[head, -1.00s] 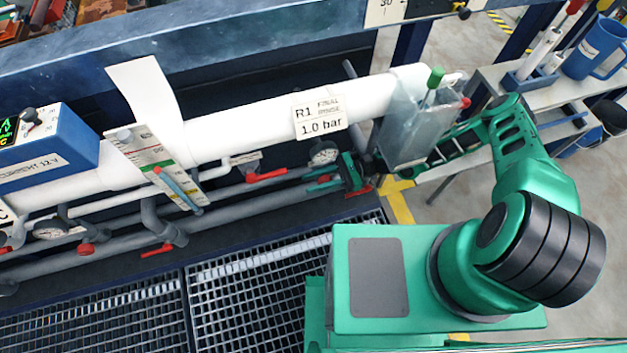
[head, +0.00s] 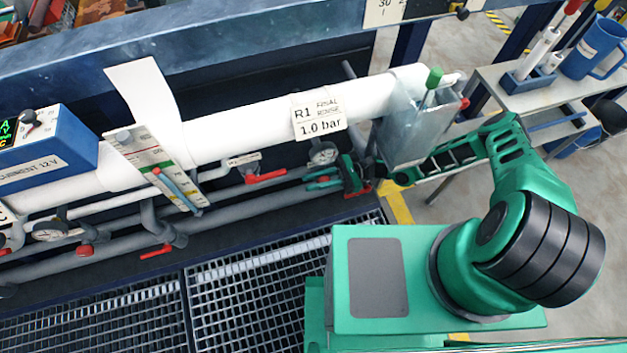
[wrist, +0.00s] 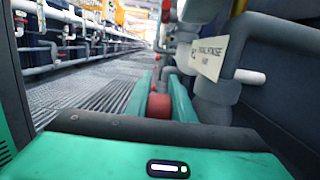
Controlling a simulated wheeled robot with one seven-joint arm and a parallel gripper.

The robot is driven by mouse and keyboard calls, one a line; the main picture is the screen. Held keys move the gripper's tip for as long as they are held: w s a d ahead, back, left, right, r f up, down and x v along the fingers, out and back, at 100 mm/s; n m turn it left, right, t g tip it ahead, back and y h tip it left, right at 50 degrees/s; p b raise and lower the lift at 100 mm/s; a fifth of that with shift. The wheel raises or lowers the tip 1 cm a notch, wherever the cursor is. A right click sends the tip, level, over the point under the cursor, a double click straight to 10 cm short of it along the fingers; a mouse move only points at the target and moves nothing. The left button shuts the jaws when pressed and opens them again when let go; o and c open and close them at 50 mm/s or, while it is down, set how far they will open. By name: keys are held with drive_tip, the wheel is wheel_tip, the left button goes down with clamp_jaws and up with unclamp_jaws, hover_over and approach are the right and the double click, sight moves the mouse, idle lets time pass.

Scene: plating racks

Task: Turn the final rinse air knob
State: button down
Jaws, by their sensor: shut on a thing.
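A red knob (wrist: 158,106) sits between the two green fingers of my gripper (wrist: 160,88) in the wrist view. My gripper is shut on it. A tag reading FINAL RINSE (wrist: 208,57) hangs on the grey pipework just right of the fingers. In the head view, my gripper (head: 322,180) reaches left below a round pressure gauge (head: 323,154), at the lower grey pipe. The knob is mostly hidden by the fingers there. A white sign (head: 319,116) above reads R1 FINAL RINSE, 1.0 bar.
A red lever (head: 266,177) lies left of my gripper on the same pipework. A white pipe (head: 240,130) runs above, and a grey metal box (head: 420,118) hangs over my forearm. Floor grating (head: 270,280) lies in front. A side shelf (head: 530,92) stands at right.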

sight(329, 178)
drive_tip(key=c, duration=1.8)
unclamp_jaws()
drive_tip(key=v, duration=1.1)
